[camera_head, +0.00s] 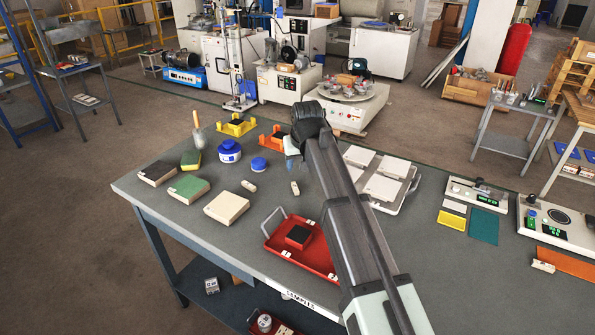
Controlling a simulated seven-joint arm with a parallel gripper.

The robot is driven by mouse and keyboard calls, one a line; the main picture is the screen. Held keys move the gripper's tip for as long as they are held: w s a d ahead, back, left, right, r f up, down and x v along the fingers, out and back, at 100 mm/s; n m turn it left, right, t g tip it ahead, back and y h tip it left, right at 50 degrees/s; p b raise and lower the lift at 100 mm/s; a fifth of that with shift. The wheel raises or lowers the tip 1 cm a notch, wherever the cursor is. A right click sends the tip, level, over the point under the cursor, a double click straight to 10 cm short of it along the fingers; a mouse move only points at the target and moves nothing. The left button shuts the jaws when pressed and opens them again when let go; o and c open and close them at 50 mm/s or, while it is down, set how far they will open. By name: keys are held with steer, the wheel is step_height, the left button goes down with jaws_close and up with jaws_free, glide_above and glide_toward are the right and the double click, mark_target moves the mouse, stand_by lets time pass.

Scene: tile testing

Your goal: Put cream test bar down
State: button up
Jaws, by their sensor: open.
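My gripper (291,150) is at the end of my arm, above the back middle of the grey table (350,270). Its fingers are mostly hidden by my wrist; it is open. A small cream bar (295,188) lies on the table just in front of and below it, apart from it as far as I can tell. Another small cream piece (249,186) lies to the left. A larger cream block (226,207) lies at the front left. I cannot tell for sure which is the cream test bar.
A tray of pale tiles (413,184) and scales (476,194) are right.

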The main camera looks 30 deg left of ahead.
mark_target(295, 186)
stand_by(0.4)
steer(key=x, duration=1.2)
steer(key=shift+f, duration=0.1)
jaws_close()
stand_by(0.7)
